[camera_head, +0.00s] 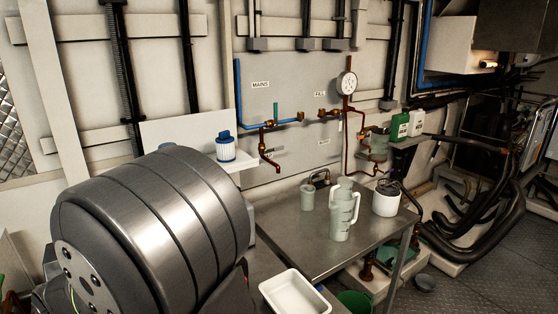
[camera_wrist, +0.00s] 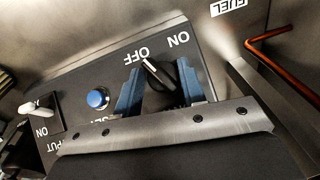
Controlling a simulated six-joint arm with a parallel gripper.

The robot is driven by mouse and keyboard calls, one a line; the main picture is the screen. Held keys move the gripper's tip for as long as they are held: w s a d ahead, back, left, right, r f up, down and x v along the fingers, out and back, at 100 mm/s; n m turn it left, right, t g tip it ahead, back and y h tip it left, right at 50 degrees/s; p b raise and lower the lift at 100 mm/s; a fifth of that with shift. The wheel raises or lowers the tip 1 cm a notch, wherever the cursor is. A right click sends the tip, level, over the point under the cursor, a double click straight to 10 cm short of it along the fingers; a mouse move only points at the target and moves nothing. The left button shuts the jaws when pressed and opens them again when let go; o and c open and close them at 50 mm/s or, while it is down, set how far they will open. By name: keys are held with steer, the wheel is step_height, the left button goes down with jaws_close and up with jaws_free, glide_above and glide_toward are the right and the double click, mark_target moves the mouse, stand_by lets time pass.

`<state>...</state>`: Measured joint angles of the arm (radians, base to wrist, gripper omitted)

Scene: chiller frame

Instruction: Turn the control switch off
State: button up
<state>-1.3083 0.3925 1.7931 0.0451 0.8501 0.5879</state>
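In the wrist view, the control switch is a black rotary knob (camera_wrist: 160,77) with a white line, on a dark panel (camera_wrist: 75,75). OFF and ON labels appear upside down above it. The line's upper-left end lies near OFF. My gripper (camera_wrist: 158,90) is open, with one blue finger on each side of the knob. The right finger is very close to the knob; I cannot tell whether either finger touches it. The lower part of the knob is hidden by my gripper. The head view shows neither switch nor gripper.
A blue button (camera_wrist: 97,98) and a white toggle (camera_wrist: 33,110) sit left of the knob. A copper pipe (camera_wrist: 268,36) runs at the upper right. In the head view, a steel table (camera_head: 300,235) holds a jug (camera_head: 343,212), and a white tray (camera_head: 292,293) is in front.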

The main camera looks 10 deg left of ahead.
stand_by(0.3)
steer(key=s+a+r+n+t+h, duration=0.1)
steer(key=s+r+n+t, duration=0.15)
steer(key=r, duration=0.55)
steer(key=s+a+r+n+t+h, duration=0.1)
steer(key=s+a+r+n+h, duration=0.15)
steer(key=r, duration=0.55)
steer(key=shift+y, duration=0.35)
steer(key=x, duration=1.1)
steer(key=d+x, duration=0.1)
steer(key=x, duration=0.5)
steer(key=shift+s, duration=0.25)
steer(key=shift+c, duration=0.3)
